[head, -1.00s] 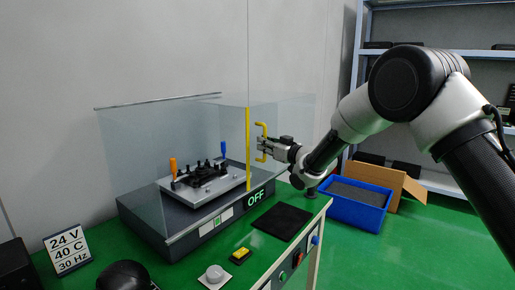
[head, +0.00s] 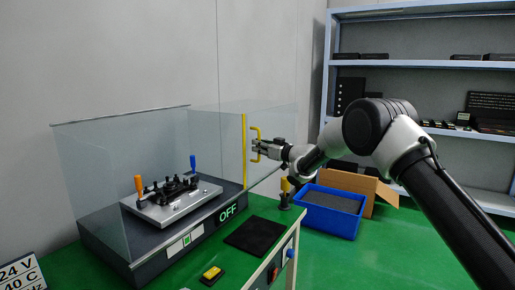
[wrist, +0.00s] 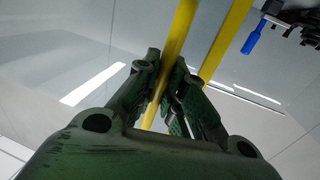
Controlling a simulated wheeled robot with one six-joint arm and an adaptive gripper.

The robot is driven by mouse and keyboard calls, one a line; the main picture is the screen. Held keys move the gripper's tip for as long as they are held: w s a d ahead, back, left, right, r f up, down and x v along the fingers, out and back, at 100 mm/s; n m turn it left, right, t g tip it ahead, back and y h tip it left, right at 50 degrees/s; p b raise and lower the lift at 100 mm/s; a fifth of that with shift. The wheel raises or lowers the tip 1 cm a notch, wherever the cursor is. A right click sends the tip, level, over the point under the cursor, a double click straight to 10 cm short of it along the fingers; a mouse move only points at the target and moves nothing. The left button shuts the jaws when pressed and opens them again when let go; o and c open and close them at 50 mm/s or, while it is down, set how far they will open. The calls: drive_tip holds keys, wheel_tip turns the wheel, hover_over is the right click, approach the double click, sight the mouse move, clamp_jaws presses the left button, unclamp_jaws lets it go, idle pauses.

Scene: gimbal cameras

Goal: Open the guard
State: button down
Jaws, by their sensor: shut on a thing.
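The clear guard (head: 90,170) stands over the machine base (head: 165,245) on the bench. A yellow upright strip (head: 244,150) edges its clear panel at the right, with a yellow bar handle (head: 257,133) beside it. My gripper (head: 260,147) is shut around the handle. In the wrist view, the handle (wrist: 180,35) passes between my fingers (wrist: 165,95), and the yellow strip (wrist: 224,40) runs beside it. The panel's exact opening angle is hard to tell because it is transparent. A grey fixture (head: 170,203) with orange and blue levers sits on the base.
The base's front display reads OFF (head: 227,212). A black mat (head: 255,236) and a yellow button (head: 211,273) lie in front.

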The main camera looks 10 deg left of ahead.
drive_tip(key=c, duration=1.5)
unclamp_jaws()
drive_tip(key=v, duration=1.2)
